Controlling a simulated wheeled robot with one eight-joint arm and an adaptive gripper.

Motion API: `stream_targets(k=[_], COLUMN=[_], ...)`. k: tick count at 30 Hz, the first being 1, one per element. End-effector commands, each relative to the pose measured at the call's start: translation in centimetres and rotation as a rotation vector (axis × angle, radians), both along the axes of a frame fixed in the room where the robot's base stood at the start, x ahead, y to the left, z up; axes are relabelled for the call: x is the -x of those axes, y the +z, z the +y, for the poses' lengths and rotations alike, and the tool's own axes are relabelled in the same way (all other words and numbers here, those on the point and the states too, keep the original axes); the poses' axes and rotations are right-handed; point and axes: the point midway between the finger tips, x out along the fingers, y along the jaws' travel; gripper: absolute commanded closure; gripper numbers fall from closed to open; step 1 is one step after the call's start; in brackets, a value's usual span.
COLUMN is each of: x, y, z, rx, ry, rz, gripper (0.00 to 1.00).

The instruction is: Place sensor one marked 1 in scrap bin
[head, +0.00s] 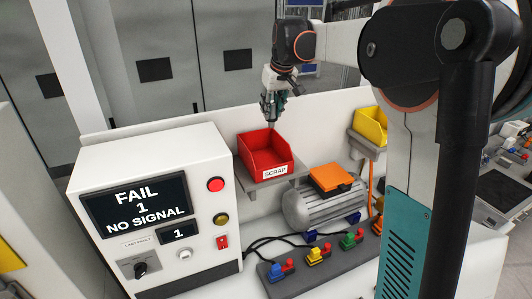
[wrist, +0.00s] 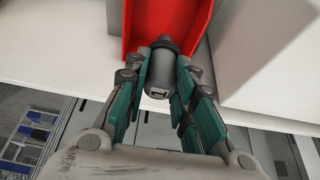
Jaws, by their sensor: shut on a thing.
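My gripper (head: 272,108) is above the back part of the red scrap bin (head: 268,157), pointing down. In the wrist view my gripper (wrist: 160,75) is shut on a dark grey cylindrical sensor (wrist: 159,72) with a "1" mark on its end. The sensor's far end overlaps the red bin (wrist: 140,18) in that view. In the head view the sensor is mostly hidden by the fingers. The bin sits on a grey shelf and carries a "SCRAP" label.
A white test box (head: 155,210) with a screen reading "FAIL 1 NO SIGNAL" stands left of the bin. A grey motor (head: 325,207) with an orange box on top is to the right. A yellow bin (head: 371,126) is farther right. Coloured connectors lie in front.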

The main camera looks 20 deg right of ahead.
Motion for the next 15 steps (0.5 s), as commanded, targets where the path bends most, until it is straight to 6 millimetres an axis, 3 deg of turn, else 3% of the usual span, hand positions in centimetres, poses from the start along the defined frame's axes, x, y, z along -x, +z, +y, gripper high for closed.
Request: stream_targets(k=[15], x=[0.0], y=[-12.1], z=[0.0], rx=[0.0], ry=[0.0], rz=[0.0], gripper=[1.0])
